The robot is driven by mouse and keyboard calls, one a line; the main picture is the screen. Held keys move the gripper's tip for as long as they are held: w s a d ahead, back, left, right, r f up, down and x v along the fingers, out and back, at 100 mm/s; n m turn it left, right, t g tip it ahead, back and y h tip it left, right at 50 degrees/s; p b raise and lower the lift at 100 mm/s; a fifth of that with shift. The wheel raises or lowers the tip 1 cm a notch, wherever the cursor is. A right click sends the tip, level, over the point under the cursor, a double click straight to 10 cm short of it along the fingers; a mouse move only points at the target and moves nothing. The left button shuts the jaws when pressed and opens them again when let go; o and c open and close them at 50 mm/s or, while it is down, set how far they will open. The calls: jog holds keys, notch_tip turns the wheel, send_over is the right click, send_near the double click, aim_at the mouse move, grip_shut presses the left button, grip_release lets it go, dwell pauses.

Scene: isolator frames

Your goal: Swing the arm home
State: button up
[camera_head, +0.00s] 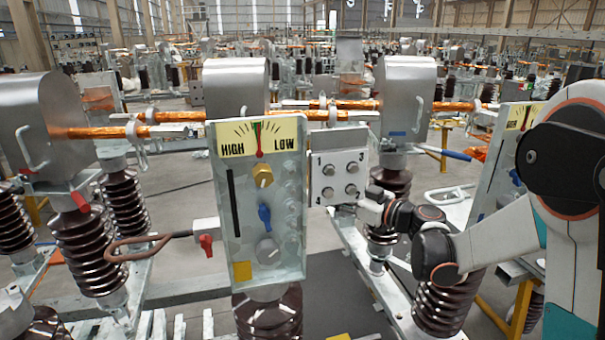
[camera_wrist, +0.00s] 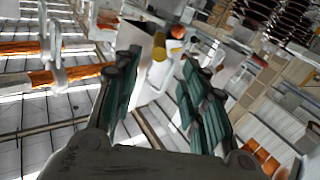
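My arm reaches in from the right in the head view, bent at the elbow. My gripper (camera_head: 371,210) is at its end, just below a small grey box and right of the HIGH/LOW panel. In the wrist view my gripper (camera_wrist: 160,63) has its two green-padded fingers apart, with no object held between them. A yellow cylindrical part (camera_wrist: 175,47) shows beyond the fingertips. I cannot tell whether the gripper touches anything.
The HIGH/LOW panel (camera_head: 259,215) carries a dial, knobs and a blue handle. The numbered grey box (camera_head: 339,178) has several round knobs. Brown ribbed insulators (camera_head: 90,245) and orange-wrapped bars (camera_head: 180,116) crowd around. Bare floor shows behind the equipment.

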jog(key=p+x, duration=0.1)
jog(key=x, duration=1)
jog(key=shift+w+a+f+p, duration=0.1)
jog(key=shift+w+a+p, duration=0.15)
jog(key=shift+p, duration=0.1)
jog(key=shift+s, duration=0.1)
grip_shut()
